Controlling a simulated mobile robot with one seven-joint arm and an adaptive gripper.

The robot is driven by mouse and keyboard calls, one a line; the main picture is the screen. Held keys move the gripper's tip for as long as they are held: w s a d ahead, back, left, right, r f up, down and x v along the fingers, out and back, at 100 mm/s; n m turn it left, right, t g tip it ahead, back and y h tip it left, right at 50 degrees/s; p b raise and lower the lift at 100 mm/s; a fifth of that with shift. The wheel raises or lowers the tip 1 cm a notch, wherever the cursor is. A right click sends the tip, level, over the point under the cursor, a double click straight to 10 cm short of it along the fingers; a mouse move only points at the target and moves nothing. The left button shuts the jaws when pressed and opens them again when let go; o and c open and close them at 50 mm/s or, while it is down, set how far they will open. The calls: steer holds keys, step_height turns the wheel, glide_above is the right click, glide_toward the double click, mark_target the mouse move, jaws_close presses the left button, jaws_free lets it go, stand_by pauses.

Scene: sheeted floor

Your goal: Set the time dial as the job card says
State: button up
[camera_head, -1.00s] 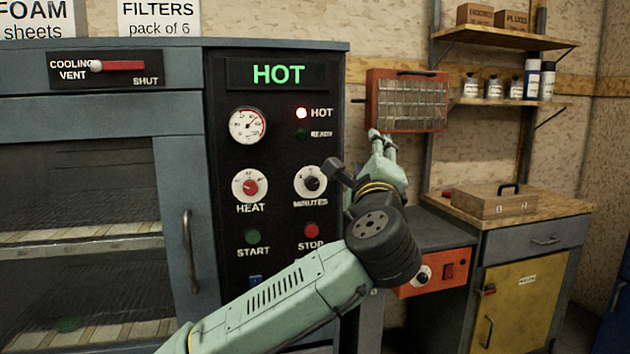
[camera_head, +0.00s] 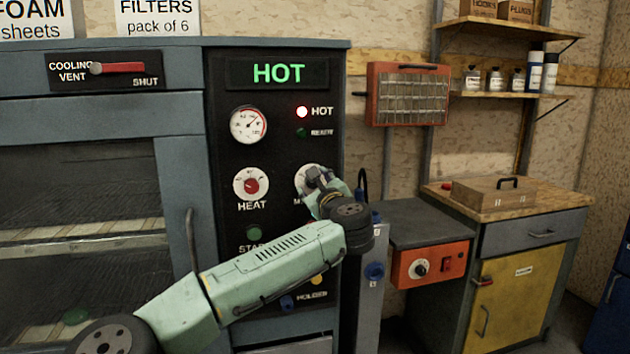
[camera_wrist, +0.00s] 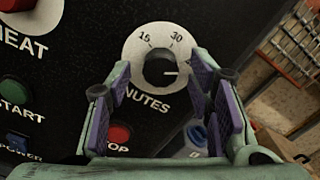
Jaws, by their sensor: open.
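The time dial, marked MINUTES (camera_head: 304,174), is on the dark oven panel, mostly hidden by my gripper in the head view. In the wrist view the dial's black knob (camera_wrist: 160,69) sits on a white plate with 15 and 30 readable. Its white pointer line points right in the picture, past the 30; other numbers are hidden or unreadable. My gripper (camera_wrist: 163,78) is open, with a purple-padded finger on each side of the knob in the picture. I cannot tell whether they touch it. In the head view my gripper (camera_head: 316,180) is at the dial. I see no job card.
The HEAT dial (camera_head: 251,185) is left of the time dial. The STOP button (camera_wrist: 119,132) and START button (camera_wrist: 15,89) are below. The display (camera_head: 278,73) reads HOT and a red HOT lamp (camera_head: 302,112) is lit. An orange box (camera_head: 432,264) is on the right.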

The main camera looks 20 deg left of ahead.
steer(key=shift+w+a, duration=0.15)
steer(key=shift+w, duration=0.15)
steer(key=shift+c, duration=0.4)
steer(key=shift+f, duration=0.1)
jaws_close()
